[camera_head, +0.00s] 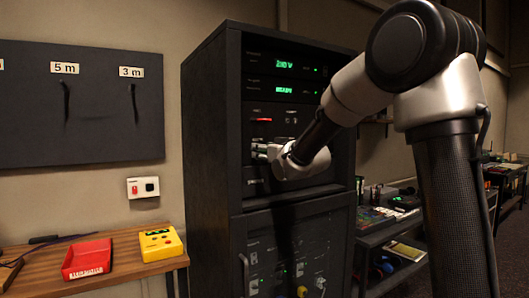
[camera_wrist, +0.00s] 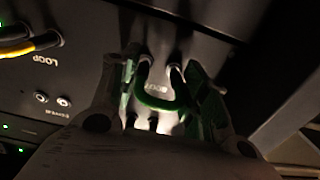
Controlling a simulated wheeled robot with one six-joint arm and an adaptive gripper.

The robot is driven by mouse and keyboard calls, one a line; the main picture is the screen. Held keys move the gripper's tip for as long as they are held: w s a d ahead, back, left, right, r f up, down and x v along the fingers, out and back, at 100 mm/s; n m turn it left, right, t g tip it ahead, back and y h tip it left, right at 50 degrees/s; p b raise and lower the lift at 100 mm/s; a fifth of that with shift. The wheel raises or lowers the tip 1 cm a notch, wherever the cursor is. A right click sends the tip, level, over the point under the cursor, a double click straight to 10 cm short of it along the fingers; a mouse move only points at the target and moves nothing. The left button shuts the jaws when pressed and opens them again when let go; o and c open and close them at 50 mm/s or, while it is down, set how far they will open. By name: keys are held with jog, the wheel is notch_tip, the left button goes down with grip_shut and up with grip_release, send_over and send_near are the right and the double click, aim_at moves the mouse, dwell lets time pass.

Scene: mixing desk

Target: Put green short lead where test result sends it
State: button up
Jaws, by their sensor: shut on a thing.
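The green short lead (camera_wrist: 165,104) is a small loop with two dark plug ends in the wrist view. My gripper (camera_wrist: 162,82) is shut on it, with one finger on each side. Both plug ends point at the black rack panel and appear to be in or touching its sockets; I cannot tell how deep. A label between them is unreadable. In the head view my gripper (camera_head: 266,152) is at the front of the rack (camera_head: 212,150), and the lead is hidden. The yellow tester (camera_head: 160,243) lies on the wooden bench, its display too small to read.
A red tray (camera_head: 87,259) with a label sits on the bench (camera_head: 120,276) beside the tester. A dark wall board (camera_head: 95,130) has hooks marked 5 m and 3 m. Yellow and black plugs (camera_wrist: 35,42) sit near a LOOP label. Rack displays (camera_head: 285,66) glow green.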

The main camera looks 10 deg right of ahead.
jog(key=shift+w+a, duration=0.2)
jog(key=shift+w, duration=0.35)
jog(key=o, duration=1.6)
jog(key=shift+c, duration=0.2)
jog(key=v, duration=1.2)
